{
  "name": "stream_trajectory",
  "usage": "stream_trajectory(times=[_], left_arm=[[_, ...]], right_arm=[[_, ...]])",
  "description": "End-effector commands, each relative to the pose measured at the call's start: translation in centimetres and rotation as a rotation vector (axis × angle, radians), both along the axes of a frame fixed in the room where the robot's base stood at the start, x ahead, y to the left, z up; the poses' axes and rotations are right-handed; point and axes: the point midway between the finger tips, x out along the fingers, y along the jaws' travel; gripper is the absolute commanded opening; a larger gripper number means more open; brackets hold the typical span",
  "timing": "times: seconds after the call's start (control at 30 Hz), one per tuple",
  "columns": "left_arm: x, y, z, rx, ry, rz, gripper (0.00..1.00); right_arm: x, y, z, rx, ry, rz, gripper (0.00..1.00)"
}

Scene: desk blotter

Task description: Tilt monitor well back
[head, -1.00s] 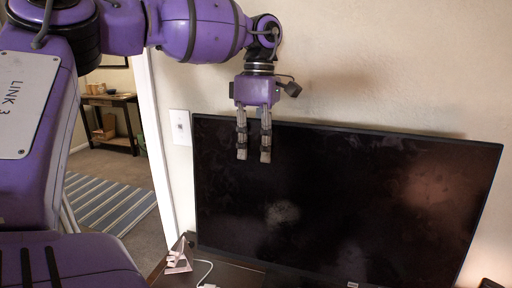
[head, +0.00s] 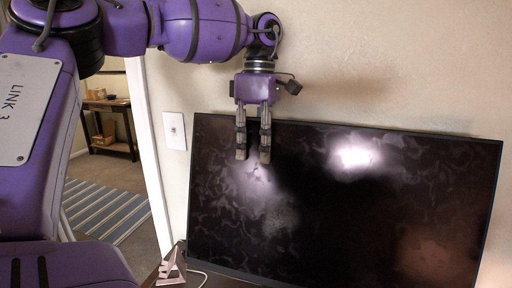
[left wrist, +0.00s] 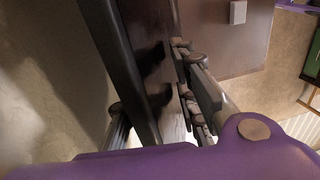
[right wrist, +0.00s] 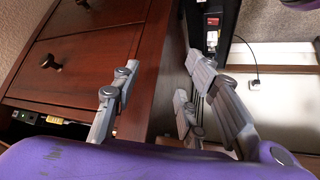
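The monitor (head: 340,215) is a wide black screen on the desk, with bright reflections on its upper half, and it leans back. Its stand is hidden. My left gripper (head: 253,155) hangs at its top edge, left of the middle, with two fingers in front of the screen. In the left wrist view the monitor's edge (left wrist: 128,60) runs between the fingers. The third finger is on the far side, partly hidden. The front fingers show beside their reflections, with a small gap to the screen. My right gripper (right wrist: 150,105) is open and empty, beside the desk's dark wood drawers (right wrist: 75,75).
A small triangular pale ornament (head: 172,267) and a cable are at the monitor's lower left. A wall with a light switch (head: 175,131) stands behind. A doorway at left shows a striped rug (head: 105,210) and a console table. A black device (right wrist: 212,25) shows in the right wrist view.

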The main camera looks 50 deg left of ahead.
Motion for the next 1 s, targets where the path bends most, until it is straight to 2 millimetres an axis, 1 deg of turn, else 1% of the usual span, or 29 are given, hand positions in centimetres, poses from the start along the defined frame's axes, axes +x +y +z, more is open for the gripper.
stream_trajectory(times=[0.23,0.33,0.43,0.7,0.83,1.0], left_arm=[[-0.1,-0.1,0.0,-0.002,0.005,-0.001,0.30],[0.0,0.0,0.3,-0.001,0.004,0.000,0.30],[0.1,0.1,1.5,0.000,0.002,0.000,0.30],[0.7,0.4,5.9,0.000,0.002,0.001,0.30],[0.9,0.5,7.0,0.000,0.003,0.001,0.30],[0.9,0.5,7.4,-0.002,0.003,-0.001,0.30]], right_arm=[[-0.6,-0.2,-0.2,-0.002,0.010,-0.002,0.40],[-0.8,-0.3,-0.3,-0.004,0.014,-0.001,0.40],[-0.7,-0.2,-0.3,-0.003,0.012,-0.001,0.40],[-0.6,-0.1,-0.2,-0.002,0.010,-0.002,0.40],[-0.5,-0.1,-0.2,-0.001,0.010,-0.001,0.40],[-0.5,-0.1,-0.2,-0.001,0.009,-0.001,0.40]])
